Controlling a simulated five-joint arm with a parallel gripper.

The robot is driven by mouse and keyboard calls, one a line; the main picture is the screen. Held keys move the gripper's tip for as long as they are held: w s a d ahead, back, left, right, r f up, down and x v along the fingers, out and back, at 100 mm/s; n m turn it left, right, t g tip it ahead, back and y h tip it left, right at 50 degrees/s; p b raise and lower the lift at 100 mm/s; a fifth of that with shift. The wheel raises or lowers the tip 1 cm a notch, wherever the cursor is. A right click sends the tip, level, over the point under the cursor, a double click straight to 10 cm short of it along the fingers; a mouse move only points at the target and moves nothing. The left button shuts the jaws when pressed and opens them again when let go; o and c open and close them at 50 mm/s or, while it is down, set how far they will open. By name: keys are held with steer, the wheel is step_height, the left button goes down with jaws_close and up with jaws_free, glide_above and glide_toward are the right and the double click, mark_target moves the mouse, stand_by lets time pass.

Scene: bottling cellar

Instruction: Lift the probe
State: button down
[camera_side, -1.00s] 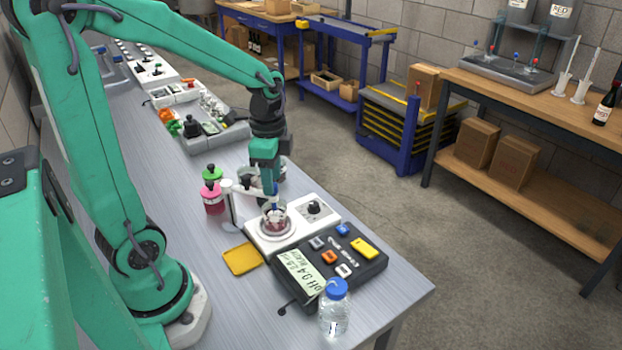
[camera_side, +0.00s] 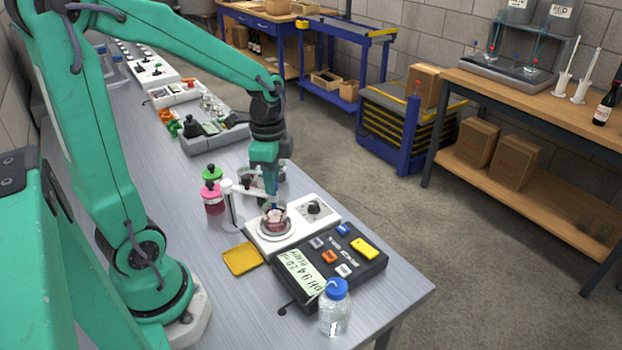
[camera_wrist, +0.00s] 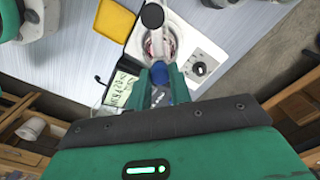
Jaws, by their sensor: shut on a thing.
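The probe (camera_wrist: 161,73), with a blue head, sits between the two fingers of my gripper (camera_wrist: 162,82) in the wrist view. In the side view my gripper (camera_side: 272,197) points down over a small glass beaker (camera_side: 275,219) with pinkish-red contents. The gripper is shut on the probe. The beaker stands on a white stirrer (camera_side: 256,237) with a black knob. The probe's lower end is at the beaker, but its tip is hidden. A white holder arm (camera_side: 242,188) on a post is close beside the gripper.
A dark pH meter (camera_side: 374,267) lies in front of the stirrer, with a blue-capped bottle (camera_side: 334,315) at its near side. A yellow tray (camera_side: 241,259) and pink bottle (camera_side: 213,203) are to the left. A grey tray (camera_side: 205,143) is behind.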

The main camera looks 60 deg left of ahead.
steer(key=shift+r, duration=2.3)
steer(key=c, duration=1.3)
jaws_free()
steer(key=shift+o, duration=0.2)
step_height(320, 180, up, 8)
steer(key=shift+f, duration=0.15)
